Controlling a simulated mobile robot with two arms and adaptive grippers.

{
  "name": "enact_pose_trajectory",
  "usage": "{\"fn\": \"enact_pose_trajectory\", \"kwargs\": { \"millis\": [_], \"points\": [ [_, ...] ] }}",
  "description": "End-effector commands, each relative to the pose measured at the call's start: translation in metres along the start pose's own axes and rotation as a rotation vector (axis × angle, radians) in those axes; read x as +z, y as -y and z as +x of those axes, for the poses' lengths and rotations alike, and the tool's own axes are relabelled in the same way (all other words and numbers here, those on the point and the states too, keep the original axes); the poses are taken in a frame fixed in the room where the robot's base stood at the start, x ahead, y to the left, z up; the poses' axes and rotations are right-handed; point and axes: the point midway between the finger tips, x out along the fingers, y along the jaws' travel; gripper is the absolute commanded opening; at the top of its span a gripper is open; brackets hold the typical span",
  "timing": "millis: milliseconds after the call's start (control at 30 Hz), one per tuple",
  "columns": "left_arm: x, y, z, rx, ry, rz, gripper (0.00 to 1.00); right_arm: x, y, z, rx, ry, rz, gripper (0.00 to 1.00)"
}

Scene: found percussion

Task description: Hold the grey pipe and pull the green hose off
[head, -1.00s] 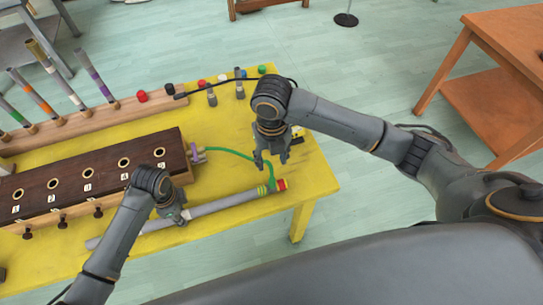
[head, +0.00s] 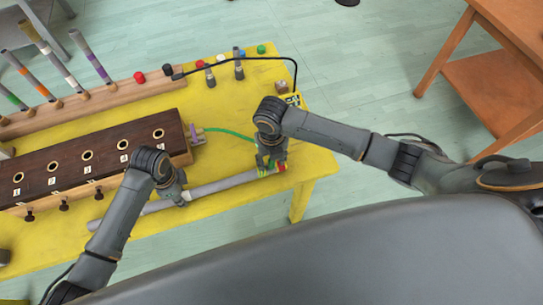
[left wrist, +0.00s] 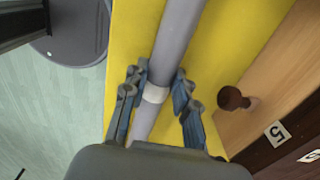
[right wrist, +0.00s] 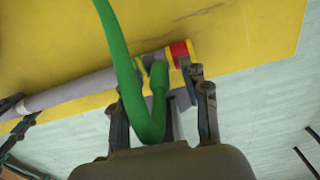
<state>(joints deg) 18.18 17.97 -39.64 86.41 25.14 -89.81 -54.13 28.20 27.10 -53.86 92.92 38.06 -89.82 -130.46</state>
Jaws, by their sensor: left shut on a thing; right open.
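The grey pipe (head: 222,184) lies along the front of the yellow table, with a red end (right wrist: 180,50) at its right. My left gripper (head: 182,198) is shut around the pipe; the left wrist view shows the pipe (left wrist: 176,45) between its fingers, near a white band (left wrist: 155,93). The green hose (head: 228,133) arcs from the brown box to the pipe's right end. My right gripper (head: 270,166) is open over that end. In the right wrist view the hose (right wrist: 118,60) bends between its fingers, next to the pipe. The fingers partly hide the joint.
The brown box (head: 100,140) with numbered holes stands behind the pipe. A wooden rack (head: 100,95) with striped tubes is further back. Small coloured caps and fittings (head: 222,65) stand at the table's back right. Free floor lies beyond the table's right edge.

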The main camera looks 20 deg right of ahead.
Motion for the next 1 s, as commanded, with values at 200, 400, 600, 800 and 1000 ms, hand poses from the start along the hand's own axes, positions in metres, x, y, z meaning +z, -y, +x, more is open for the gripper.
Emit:
{"fn": "enact_pose_trajectory", "kwargs": {
  "millis": [200,400,600,800,1000],
  "points": [
    [0.0,0.0,0.0,-0.001,-0.001,0.0,0.0,0.0,0.0,0.0,0.0,0.0,0.0,0.29],
    [0.0,0.0,0.0,-0.001,0.0,0.0,0.0,0.0,0.0,0.0,0.0,0.0,0.0,0.0],
    [0.0,0.0,0.0,-0.001,0.0,0.0,0.0,0.0,0.0,-0.001,0.0,0.0,0.0,0.0],
    [0.0,0.0,0.0,0.0,0.0,0.0,0.0,0.001,0.0,-0.007,0.001,0.0,0.001,0.0],
    [0.0,0.0,0.0,0.0,0.0,0.0,0.0,0.001,-0.001,-0.013,0.002,0.001,0.001,0.0]
  ]
}}
